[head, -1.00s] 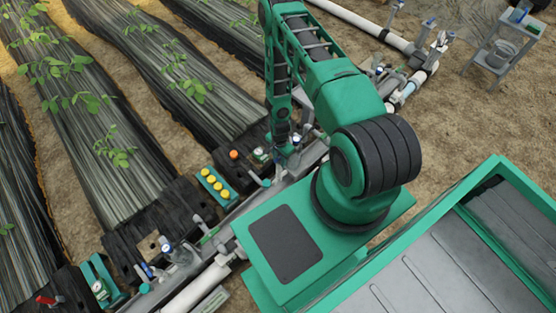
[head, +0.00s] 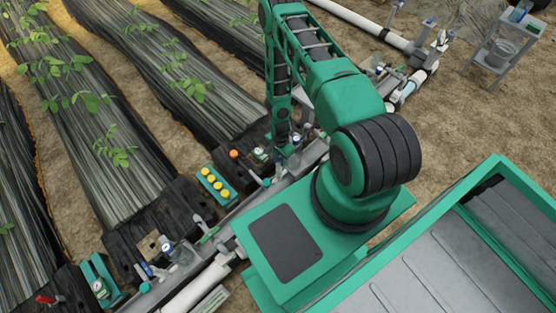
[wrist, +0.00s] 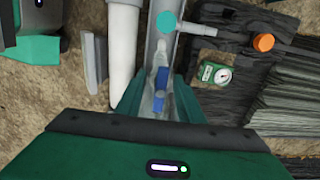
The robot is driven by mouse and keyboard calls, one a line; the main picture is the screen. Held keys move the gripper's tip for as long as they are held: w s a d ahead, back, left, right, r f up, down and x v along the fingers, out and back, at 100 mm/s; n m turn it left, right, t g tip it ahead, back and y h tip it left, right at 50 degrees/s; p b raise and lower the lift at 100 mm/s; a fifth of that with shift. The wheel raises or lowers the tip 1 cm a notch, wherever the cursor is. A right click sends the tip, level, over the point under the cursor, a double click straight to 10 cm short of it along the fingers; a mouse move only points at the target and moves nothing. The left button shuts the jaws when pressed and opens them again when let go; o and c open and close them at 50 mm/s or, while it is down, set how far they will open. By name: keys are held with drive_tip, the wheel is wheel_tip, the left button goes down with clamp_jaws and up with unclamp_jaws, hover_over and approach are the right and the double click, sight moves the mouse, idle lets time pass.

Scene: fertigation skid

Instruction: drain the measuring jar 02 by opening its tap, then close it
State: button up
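My gripper (wrist: 158,98) is open in the wrist view, its two green fingers apart on either side of a small blue part that looks like a tap (wrist: 161,78). A second blue piece (wrist: 158,103) shows nearer, between the fingers. I cannot tell whether either finger touches them. The clear body around the blue parts may be the measuring jar; no number can be read. Another clear jar (head: 184,254) with a blue tap (head: 147,270) stands lower left.
A teal round cap (wrist: 166,22) and a green box with a gauge (wrist: 216,74) are close by, with an orange knob (wrist: 263,42) beyond. A white pipe (wrist: 123,55) runs on the left. A green block with yellow knobs (head: 214,185) sits left of my gripper.

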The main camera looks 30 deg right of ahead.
drive_tip(key=shift+f, duration=0.2)
idle(0.3)
drive_tip(key=shift+r, duration=3.95)
